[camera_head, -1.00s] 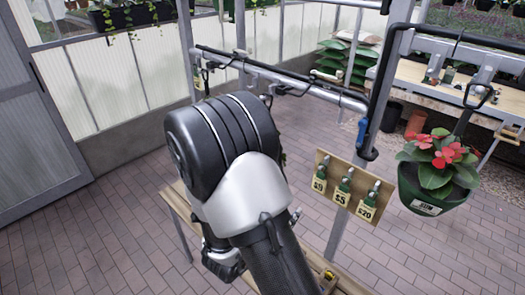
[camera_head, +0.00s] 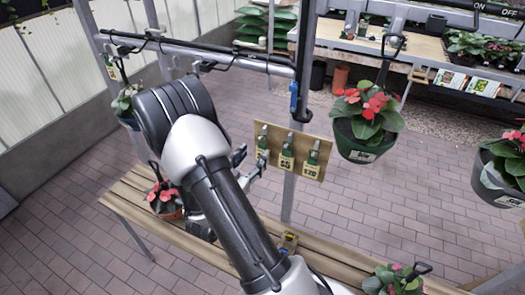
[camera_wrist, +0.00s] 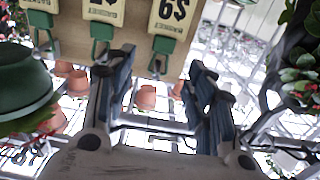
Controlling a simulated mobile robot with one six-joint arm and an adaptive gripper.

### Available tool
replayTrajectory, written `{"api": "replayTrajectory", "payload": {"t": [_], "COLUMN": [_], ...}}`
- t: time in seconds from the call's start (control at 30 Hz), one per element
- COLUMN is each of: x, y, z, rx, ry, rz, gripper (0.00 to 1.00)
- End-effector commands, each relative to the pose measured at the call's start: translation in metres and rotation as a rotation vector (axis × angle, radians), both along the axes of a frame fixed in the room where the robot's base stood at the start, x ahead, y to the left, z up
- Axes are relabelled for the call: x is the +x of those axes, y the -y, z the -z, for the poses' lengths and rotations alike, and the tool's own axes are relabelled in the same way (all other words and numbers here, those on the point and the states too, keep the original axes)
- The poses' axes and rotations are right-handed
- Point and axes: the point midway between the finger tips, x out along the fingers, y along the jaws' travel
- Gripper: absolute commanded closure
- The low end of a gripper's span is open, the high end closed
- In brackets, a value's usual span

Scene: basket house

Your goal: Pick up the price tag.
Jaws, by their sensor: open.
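Price tags hang from green clips on a small wooden board (camera_head: 312,172) fixed to a post. In the head view the $5 tag (camera_head: 285,164) is in the middle and the $20 tag (camera_head: 311,168) at right; the left tag (camera_head: 262,153) is partly hidden. The wrist view is upside down: the $9 tag (camera_wrist: 174,15) is nearest, with its green clip (camera_wrist: 161,53), beside the $5 tag (camera_wrist: 103,10). My gripper (camera_wrist: 162,60) is open and empty, its fingertips around the $9 clip's place in view; contact cannot be told. It also shows by the board's left end (camera_head: 250,162).
A hanging green pot with red flowers (camera_head: 363,145) is right of the board, another (camera_head: 500,175) further right. A wooden slatted bench (camera_head: 215,250) runs below my arm, with a potted plant (camera_head: 165,203) on it. The brick floor right of the post is open.

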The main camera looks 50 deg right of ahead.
Motion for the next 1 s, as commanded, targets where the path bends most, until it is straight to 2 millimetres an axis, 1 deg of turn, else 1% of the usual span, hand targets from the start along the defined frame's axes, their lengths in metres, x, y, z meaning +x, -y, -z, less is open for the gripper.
{"api": "replayTrajectory", "payload": {"t": [0.17,0.4,0.5,0.77,1.0], "x": [0.003,0.014,0.016,0.017,0.017], "y": [0.012,0.046,0.053,0.055,0.054], "z": [0.001,0.002,0.002,0.002,0.002], "rx": [0.000,0.000,0.000,0.000,0.000], "ry": [0.002,0.002,0.001,0.000,0.000], "rz": [0.002,0.003,0.001,-0.001,-0.001], "gripper": [0.50,0.50,0.50,0.51,0.67]}}
